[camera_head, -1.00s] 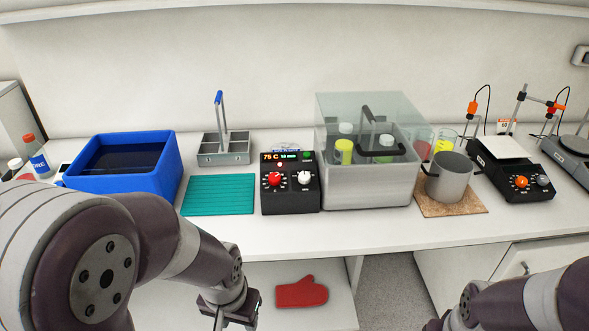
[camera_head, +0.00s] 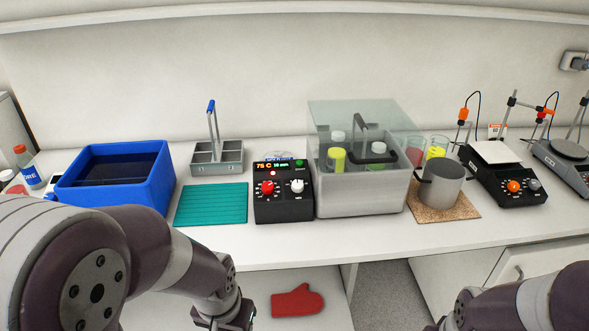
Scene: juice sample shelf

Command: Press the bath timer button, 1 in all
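The bath control box (camera_head: 283,205) is black and stands on the bench, with a display reading 75 C and 10 min. It has a red knob (camera_head: 267,187), a white knob (camera_head: 297,186), a small red light and a small green button (camera_head: 299,163) at the upper right of its face. The water bath (camera_head: 360,195) stands just right of it, with a clear cover and bottles inside. My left gripper (camera_head: 232,322) is low at the bottom edge, in front of the bench and below the box, mostly cut off. My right gripper is out of the picture; only its arm shows at bottom right.
A teal mat (camera_head: 210,204), a blue tub (camera_head: 122,173) and a grey rack with a blue handle (camera_head: 216,158) lie left of the box. A metal pot (camera_head: 440,185) on a cork mat and a hotplate stand right. A red mitt (camera_head: 297,301) lies on the lower shelf.

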